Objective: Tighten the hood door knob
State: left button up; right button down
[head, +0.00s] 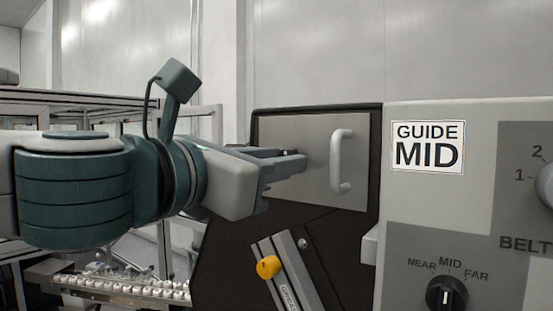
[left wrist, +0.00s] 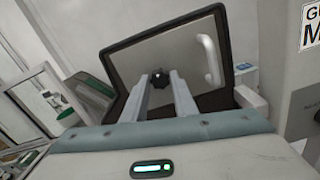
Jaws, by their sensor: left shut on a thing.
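The hood door (head: 345,190) is a grey panel in a dark frame, with a pale upright handle (head: 341,161). My left gripper (head: 298,165) reaches in from the left in front of the panel, left of the handle. In the left wrist view, a small black knob (left wrist: 160,80) stands on the hood door (left wrist: 135,57) between the tips of my left gripper (left wrist: 161,84), which is shut on it. The fingers hide the knob in the head view. The handle (left wrist: 209,60) stands to the right of the fingers in the left wrist view.
A control panel (head: 450,205) stands to the right, with a "GUIDE MID" label (head: 427,146) and a black selector dial (head: 446,293). A yellow knob (head: 268,267) on a slanted bracket is below my gripper. A row of white caps (head: 120,285) runs at the lower left.

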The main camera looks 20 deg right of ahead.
pick_arm(q)
jog(key=shift+f, duration=0.25)
jog(key=o, duration=0.8)
jog(key=shift+o, duration=1.2)
jog(key=shift+r, duration=0.1)
jog(key=shift+s+a, duration=0.1)
jog(key=b+v, duration=0.5)
jog(key=v, duration=1.2)
